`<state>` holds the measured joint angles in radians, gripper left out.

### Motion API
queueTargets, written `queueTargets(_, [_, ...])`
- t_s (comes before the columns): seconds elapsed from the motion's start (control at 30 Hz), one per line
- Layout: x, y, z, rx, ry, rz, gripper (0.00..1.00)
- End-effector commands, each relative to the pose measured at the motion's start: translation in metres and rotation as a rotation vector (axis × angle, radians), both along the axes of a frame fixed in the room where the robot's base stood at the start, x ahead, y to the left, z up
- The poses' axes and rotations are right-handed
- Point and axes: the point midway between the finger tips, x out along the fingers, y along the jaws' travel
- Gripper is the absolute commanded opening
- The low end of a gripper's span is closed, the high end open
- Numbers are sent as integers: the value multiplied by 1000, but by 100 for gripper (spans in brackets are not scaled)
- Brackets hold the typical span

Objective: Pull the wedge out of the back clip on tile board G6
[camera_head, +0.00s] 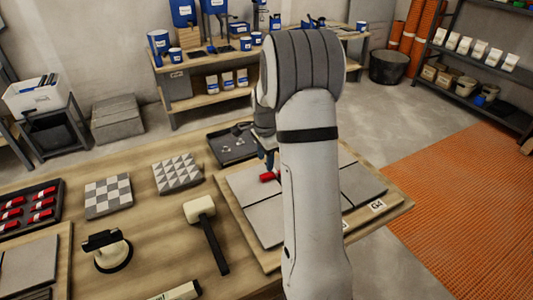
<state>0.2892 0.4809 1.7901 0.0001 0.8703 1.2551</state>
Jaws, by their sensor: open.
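A tile board (398,210) with grey tiles lies on the right part of the workbench, and its small label (376,205) looks like G4. A red wedge (266,177) sits near the middle of the tiles, partly hidden by my arm. The clip at the wedge cannot be made out. My gripper (269,166) is open and points down just above or at the red wedge. Whether its fingers touch the wedge cannot be told. My white arm covers much of the board's middle and front.
A dark tray (232,158) with small parts lies behind the board. A mallet (204,222) lies left of it. A suction cup lifter (107,250), checkered tile samples (108,197) and a tray of red wedges (56,188) are farther left.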

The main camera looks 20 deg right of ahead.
Motion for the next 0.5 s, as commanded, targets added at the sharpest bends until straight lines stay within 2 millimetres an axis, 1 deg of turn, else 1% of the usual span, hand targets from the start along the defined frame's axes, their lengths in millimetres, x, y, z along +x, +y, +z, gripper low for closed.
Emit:
queueTargets(0.1, [-1,1,-20,2,5,2,45])
queueTargets(0.3, [-1,1,-48,1,3,4,45])
queueTargets(0.4, [-1,1,-58,1,2,5,45])
queueTargets(0.5, [-1,2,-63,0,1,5,45])
